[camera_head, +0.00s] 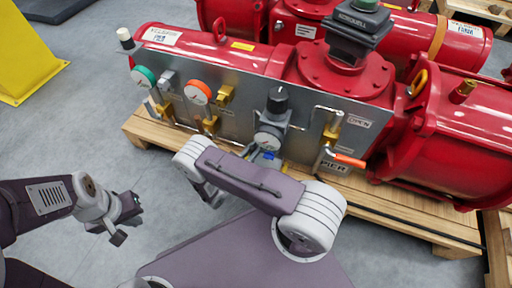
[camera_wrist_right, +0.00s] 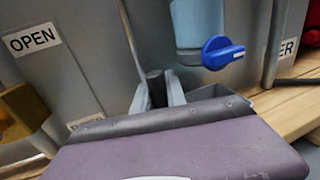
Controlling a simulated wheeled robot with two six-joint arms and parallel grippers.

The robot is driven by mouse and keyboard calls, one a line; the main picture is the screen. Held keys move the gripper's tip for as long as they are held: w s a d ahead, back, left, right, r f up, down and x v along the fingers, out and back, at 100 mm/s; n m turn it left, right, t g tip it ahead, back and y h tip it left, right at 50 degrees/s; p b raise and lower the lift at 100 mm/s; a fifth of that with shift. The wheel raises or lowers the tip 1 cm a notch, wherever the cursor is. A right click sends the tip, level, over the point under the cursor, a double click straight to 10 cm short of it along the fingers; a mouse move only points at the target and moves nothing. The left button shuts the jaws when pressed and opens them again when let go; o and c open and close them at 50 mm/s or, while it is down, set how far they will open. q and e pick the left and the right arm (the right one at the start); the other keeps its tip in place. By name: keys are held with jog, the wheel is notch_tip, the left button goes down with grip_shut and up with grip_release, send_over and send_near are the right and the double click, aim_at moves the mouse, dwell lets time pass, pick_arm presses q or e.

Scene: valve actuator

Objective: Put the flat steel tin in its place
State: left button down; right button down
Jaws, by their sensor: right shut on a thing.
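I cannot make out the flat steel tin in either view. My left gripper (camera_head: 125,218) is at the left in the head view, over bare floor, with its fingers apart and nothing between them. My right gripper (camera_head: 213,194) is mostly hidden under my right forearm, low in front of the valve panel (camera_head: 240,95). In the right wrist view, my own purple casing covers the bottom.
A light-blue bowl with a blue knob (camera_wrist_right: 222,52) hangs just beyond my right gripper. Gauges, brass fittings and an orange-handled lever (camera_head: 349,160) stick out from the panel. The red actuator (camera_head: 450,130) rests on a wooden pallet (camera_head: 420,215).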

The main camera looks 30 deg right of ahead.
jog(key=shift+f+b, duration=0.3)
jog(key=shift+f, duration=0.2)
jog(key=c, duration=1.3)
grip_release()
jog(key=shift+c, duration=0.2)
